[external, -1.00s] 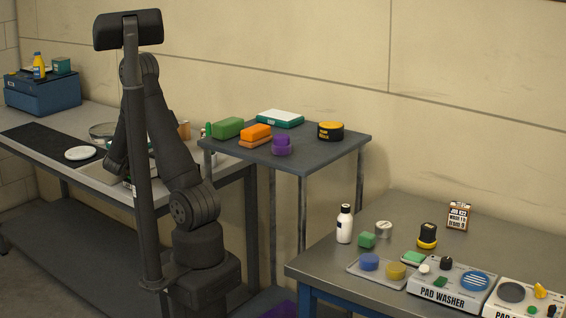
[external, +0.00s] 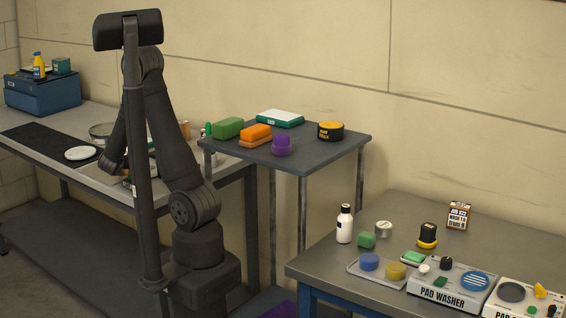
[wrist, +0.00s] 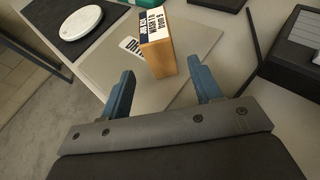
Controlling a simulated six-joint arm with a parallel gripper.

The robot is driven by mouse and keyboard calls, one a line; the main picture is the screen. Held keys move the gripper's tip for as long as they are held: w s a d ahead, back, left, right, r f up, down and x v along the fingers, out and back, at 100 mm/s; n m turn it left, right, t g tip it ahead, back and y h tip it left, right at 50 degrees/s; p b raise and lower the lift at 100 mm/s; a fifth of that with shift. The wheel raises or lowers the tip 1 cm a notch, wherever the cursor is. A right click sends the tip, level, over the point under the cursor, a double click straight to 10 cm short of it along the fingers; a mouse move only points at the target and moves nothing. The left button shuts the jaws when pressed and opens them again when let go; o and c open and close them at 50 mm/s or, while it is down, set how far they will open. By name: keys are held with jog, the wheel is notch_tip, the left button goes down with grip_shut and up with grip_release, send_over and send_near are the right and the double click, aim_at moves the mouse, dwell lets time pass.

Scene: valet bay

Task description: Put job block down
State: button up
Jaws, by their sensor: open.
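The job block (wrist: 157,52) is a tan block with a white and dark printed label. In the wrist view it stands on a pale grey plate (wrist: 105,72), just ahead of and between my fingertips. In the external view my gripper is mostly hidden behind my own arm, over the left bench.
A white round disc (wrist: 81,23) lies on a dark mat (wrist: 52,14) at the left, also on the left bench (external: 100,192) in the external view. Dark boxy items (wrist: 290,55) stand close at the right. A similar job card (external: 458,215) stands on the right table.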

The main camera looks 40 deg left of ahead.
jog(key=shift+o, duration=0.4)
jog(key=shift+v, duration=1.9)
jog(key=shift+w+r, duration=0.25)
notch_tip(320, 180, up, 8)
jog(key=g+h, duration=0.3)
jog(key=x, duration=1.2)
jog(key=shift+a+r+x, duration=0.1)
jog(key=shift+x, duration=0.75)
jog(key=shift+a+r+x, duration=0.15)
jog(key=shift+x, duration=0.75)
jog(key=shift+a+r+x, duration=0.1)
jog(key=shift+x, duration=0.75)
jog(key=shift+w, duration=0.1)
jog(key=c, duration=1.2)
